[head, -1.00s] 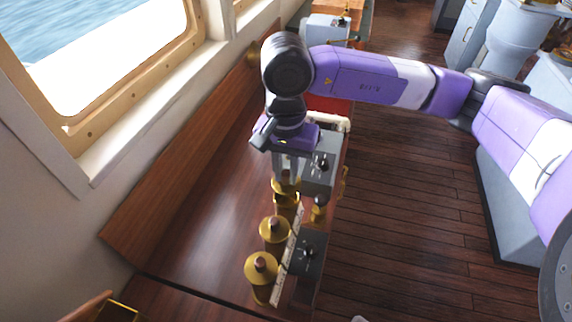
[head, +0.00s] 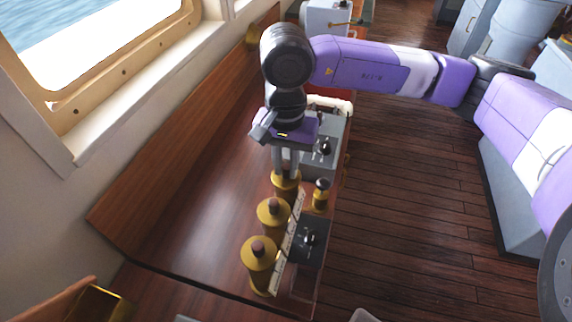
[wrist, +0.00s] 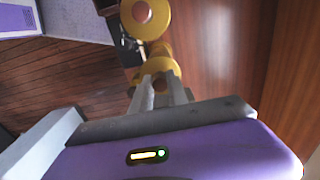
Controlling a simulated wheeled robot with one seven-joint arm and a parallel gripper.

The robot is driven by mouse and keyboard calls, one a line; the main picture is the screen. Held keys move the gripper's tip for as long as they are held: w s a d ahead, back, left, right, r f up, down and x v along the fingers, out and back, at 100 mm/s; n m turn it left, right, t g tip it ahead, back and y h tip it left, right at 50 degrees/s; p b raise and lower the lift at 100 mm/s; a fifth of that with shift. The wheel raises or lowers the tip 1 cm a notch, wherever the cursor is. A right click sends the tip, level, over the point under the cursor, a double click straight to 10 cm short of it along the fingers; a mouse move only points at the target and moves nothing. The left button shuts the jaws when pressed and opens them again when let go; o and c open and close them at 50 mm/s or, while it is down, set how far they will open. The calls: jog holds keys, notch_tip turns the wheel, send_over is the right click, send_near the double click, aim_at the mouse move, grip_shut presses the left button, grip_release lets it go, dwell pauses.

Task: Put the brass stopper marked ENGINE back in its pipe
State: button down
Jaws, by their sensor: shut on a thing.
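Brass pipes stand in a row along a wooden console. The near pipe (head: 262,275) and the middle pipe (head: 275,230) carry wide brass stoppers with brown knobs. My gripper (head: 286,171) points down over the far pipe, its fingers shut on a brass stopper (head: 286,182). The stopper sits at the pipe's mouth, with no gap visible; how deep it sits I cannot tell. In the wrist view the stopper (wrist: 160,68) shows just beyond my fingertips (wrist: 162,80), with another stopper (wrist: 145,18) further up. The marking ENGINE is not readable.
A pale label strip (head: 290,243) runs beside the pipes. A small brass fitting with a dark top (head: 320,196), a black lever box (head: 309,243) and a grey lever box (head: 327,160) stand right of them. The console's left side (head: 200,215) is clear.

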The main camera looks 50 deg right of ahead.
jog(key=c, duration=1.2)
grip_release()
notch_tip(320, 180, up, 8)
jog(key=shift+f+b, duration=0.1)
jog(key=shift+b, duration=0.55)
